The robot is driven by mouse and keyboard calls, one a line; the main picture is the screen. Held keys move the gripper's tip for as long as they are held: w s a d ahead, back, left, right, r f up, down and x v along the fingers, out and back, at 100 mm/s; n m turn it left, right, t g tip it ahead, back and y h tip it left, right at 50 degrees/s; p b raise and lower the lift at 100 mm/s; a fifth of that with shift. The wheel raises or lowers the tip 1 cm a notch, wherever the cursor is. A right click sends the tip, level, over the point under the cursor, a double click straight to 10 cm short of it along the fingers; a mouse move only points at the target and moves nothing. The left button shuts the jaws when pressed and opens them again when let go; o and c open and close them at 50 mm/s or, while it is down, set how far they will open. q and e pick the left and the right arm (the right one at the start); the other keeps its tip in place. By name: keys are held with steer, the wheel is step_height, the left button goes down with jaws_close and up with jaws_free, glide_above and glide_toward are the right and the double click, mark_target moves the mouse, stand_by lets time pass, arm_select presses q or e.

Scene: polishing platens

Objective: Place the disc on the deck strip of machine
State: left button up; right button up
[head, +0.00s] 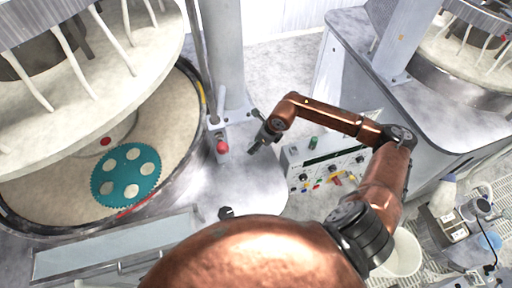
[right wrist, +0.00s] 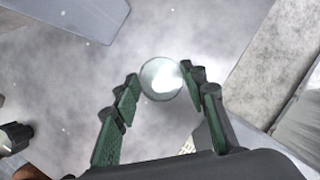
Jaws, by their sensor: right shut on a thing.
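My right gripper (head: 257,146) hangs over the grey deck strip (head: 258,185) of the left machine, between its basin and its control panel. In the right wrist view the gripper (right wrist: 159,82) is shut on a small shiny round disc (right wrist: 160,76), with one dark green finger at each side of its edge. Mottled grey deck surface (right wrist: 165,30) lies beyond the disc; the height of the gap cannot be told. The disc cannot be made out in the head view. My left gripper is not in view.
A teal toothed carrier (head: 128,168) with several pale round spots lies in the basin at left. A red knob (head: 222,147) and a grey column (head: 226,60) stand left of my gripper. The control panel (head: 325,165) is at right. A white bucket (head: 402,255) stands on the floor.

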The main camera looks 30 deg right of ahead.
steer(key=shift+w+d+f, duration=0.1)
steer(key=shift+w+f, duration=0.05)
steer(key=shift+f, duration=0.05)
steer(key=f, duration=0.1)
steer(key=f+p, duration=0.1)
steer(key=f, duration=0.1)
steer(key=shift+w+p, duration=0.3)
steer(key=shift+s+d+f, duration=0.15)
steer(key=shift+f, duration=0.25)
steer(key=o, duration=1.2)
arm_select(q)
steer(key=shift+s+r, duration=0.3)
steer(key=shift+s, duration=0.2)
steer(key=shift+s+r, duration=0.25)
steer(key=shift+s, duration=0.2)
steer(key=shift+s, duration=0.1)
